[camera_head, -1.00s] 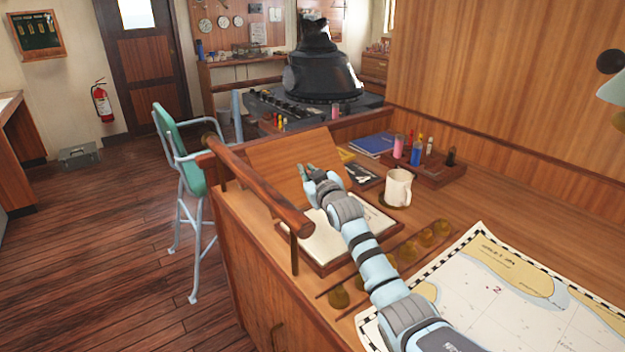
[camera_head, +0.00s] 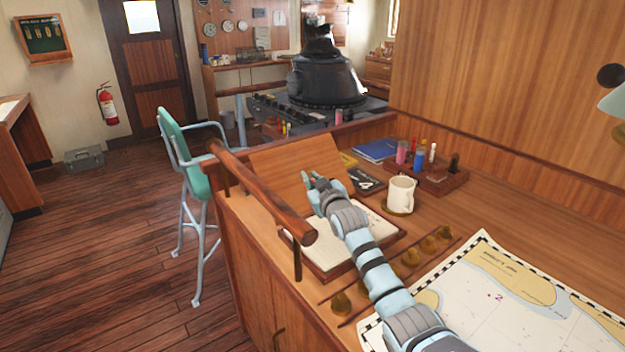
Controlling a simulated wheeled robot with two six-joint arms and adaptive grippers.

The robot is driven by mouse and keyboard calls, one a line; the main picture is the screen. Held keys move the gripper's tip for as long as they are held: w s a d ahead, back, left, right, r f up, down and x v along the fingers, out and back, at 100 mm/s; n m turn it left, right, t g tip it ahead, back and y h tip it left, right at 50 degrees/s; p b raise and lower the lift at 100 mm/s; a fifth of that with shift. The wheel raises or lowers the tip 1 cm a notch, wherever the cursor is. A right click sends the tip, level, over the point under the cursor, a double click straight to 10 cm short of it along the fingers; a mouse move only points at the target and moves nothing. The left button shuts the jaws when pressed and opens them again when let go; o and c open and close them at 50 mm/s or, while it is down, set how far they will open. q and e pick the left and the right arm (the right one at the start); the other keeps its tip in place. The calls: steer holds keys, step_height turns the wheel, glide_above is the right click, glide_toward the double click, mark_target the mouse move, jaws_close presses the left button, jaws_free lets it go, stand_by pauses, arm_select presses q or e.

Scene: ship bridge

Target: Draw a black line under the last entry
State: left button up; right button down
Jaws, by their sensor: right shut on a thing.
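The log book or paper (camera_head: 375,222) lies in an open wooden box with its lid (camera_head: 290,160) raised behind it. My right gripper (camera_head: 309,178) is over the far left part of the page, in front of the lid. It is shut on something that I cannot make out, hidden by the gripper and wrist. The writing on the page is too small and too covered to read, so I cannot see the last entry or any line. My left gripper is not in view.
A white mug (camera_head: 401,194) stands right of the page. Behind it is a wooden rack (camera_head: 440,180) with several coloured markers, beside a blue book (camera_head: 377,149). A chart (camera_head: 500,300) covers the front right. A wooden rail (camera_head: 262,195) runs along the left edge.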

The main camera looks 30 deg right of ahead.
steer(key=shift+f+b, duration=0.3)
steer(key=shift+f, duration=0.35)
stand_by(1.3)
steer(key=shift+p, duration=0.4)
stand_by(1.9)
steer(key=shift+s+p, duration=0.2)
steer(key=shift+p, duration=0.25)
steer(key=shift+s+d+p, duration=0.1)
steer(key=shift+s+p, duration=0.25)
